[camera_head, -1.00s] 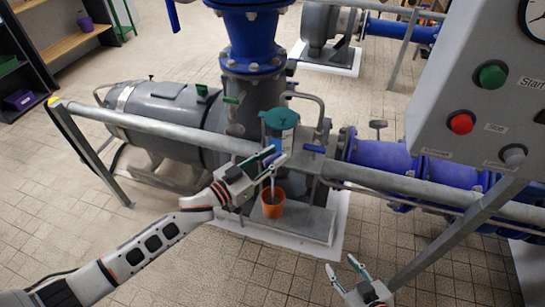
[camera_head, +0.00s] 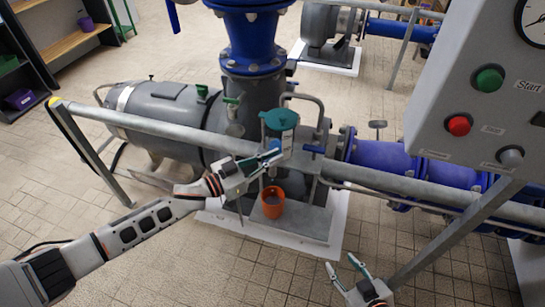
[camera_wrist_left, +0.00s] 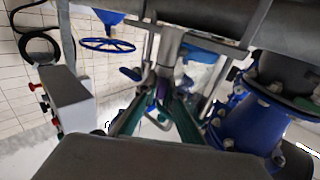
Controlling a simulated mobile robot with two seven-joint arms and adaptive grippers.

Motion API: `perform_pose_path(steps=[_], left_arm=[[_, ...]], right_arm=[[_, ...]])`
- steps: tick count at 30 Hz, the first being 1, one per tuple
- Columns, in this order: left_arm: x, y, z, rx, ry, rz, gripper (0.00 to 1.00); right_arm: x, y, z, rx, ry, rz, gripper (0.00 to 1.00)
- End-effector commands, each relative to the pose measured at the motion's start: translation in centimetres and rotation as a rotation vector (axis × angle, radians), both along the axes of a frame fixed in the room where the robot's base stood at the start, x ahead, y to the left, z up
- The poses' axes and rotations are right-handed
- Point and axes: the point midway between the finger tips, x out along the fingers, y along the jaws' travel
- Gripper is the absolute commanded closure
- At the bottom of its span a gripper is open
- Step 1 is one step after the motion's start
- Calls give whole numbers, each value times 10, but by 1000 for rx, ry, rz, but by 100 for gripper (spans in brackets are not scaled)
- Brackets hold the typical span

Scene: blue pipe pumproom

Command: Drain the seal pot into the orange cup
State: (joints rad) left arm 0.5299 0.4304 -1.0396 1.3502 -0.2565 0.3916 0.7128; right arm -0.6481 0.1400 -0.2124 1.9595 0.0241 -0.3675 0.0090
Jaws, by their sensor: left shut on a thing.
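The seal pot (camera_head: 283,137), with a teal lid, stands upright beside the blue vertical pipe. The orange cup (camera_head: 272,206) stands upright on the grey plinth below the pot, with dark contents or shade inside. My left gripper (camera_head: 276,157) is at the pot's lower part, above the cup. It is shut on a small part under the pot that its fingers largely hide. In the left wrist view a small purplish part (camera_wrist_left: 161,97) shows between its teal fingers. My right gripper (camera_head: 342,262) is open and empty at the lower right, away from the pot and cup.
A grey handrail (camera_head: 390,184) crosses in front of the pump and pot. The control box (camera_head: 480,125) with green and red buttons is at the right. Blue pipework (camera_head: 385,158) lies behind the rail. The tiled floor in front is clear.

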Motion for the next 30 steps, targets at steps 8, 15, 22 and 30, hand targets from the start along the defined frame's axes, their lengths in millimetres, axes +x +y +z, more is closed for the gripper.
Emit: perform_pose_path(steps=[8,15,22,30], left_arm=[[0,0,0,-1,0,0,75],[0,0,0,-1,0,1,75],[-6,11,-1,1,1,2,75],[-34,55,-1,3,2,3,75]], right_arm=[[1,0,1,0,-3,0,60],[1,0,2,1,-4,0,60],[0,-1,1,-2,-1,0,60],[0,0,1,0,-1,0,60]])
